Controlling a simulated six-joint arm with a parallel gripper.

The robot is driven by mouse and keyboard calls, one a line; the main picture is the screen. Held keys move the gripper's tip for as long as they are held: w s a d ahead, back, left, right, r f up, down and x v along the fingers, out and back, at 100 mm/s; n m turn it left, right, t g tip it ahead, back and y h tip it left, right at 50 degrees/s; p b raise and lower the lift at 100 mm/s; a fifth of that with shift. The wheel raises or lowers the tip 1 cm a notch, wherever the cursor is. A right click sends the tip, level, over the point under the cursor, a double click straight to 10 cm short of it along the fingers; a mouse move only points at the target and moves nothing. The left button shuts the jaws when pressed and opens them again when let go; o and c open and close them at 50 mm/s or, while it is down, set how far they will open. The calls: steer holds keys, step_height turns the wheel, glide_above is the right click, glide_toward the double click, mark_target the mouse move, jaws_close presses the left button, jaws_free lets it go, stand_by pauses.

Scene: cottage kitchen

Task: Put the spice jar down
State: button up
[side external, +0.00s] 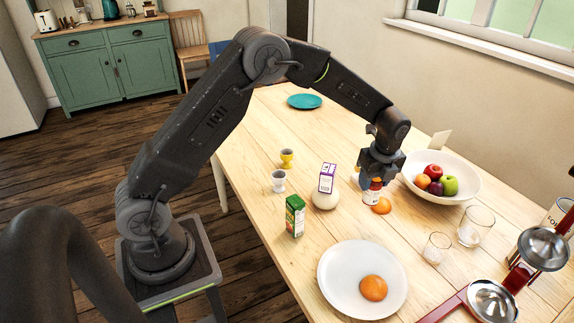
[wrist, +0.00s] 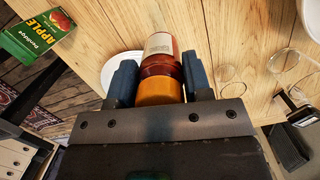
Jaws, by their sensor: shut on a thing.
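The spice jar (side external: 374,194) has a white label, a dark red-brown body and an orange cap. My gripper (side external: 375,180) is shut on it, pointing down over the table near the white fruit bowl. In the wrist view the jar (wrist: 158,66) sits between the two dark fingers of my gripper (wrist: 160,72), its cap end nearest the camera. Its base appears close to the wooden table (side external: 262,118), but I cannot tell whether it touches. An orange fruit (side external: 382,206) lies right beside the jar in the side view.
A white fruit bowl (side external: 466,196) stands right of my gripper. Two glasses (side external: 436,248) (side external: 475,227) stand front right. A white plate (side external: 340,290) with an orange is in front.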

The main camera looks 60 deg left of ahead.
steer(key=r, duration=0.5)
steer(key=shift+w+a, duration=0.1)
steer(key=shift+a, duration=0.25)
steer(key=s+a+n, duration=0.1)
steer(key=s+a, duration=0.1)
steer(key=a, duration=2.3)
steer(key=s+a+n, duration=0.1)
steer(key=s+a, duration=0.6)
steer(key=a, duration=0.4)
steer(key=s+a, duration=0.7)
steer(key=a, duration=0.4)
steer(key=shift+s+a+f, duration=0.1)
steer(key=shift+f, duration=3.65)
steer(key=shift+a+f, duration=0.1)
steer(key=shift+f, duration=3.65)
steer(key=shift+f, duration=0.1)
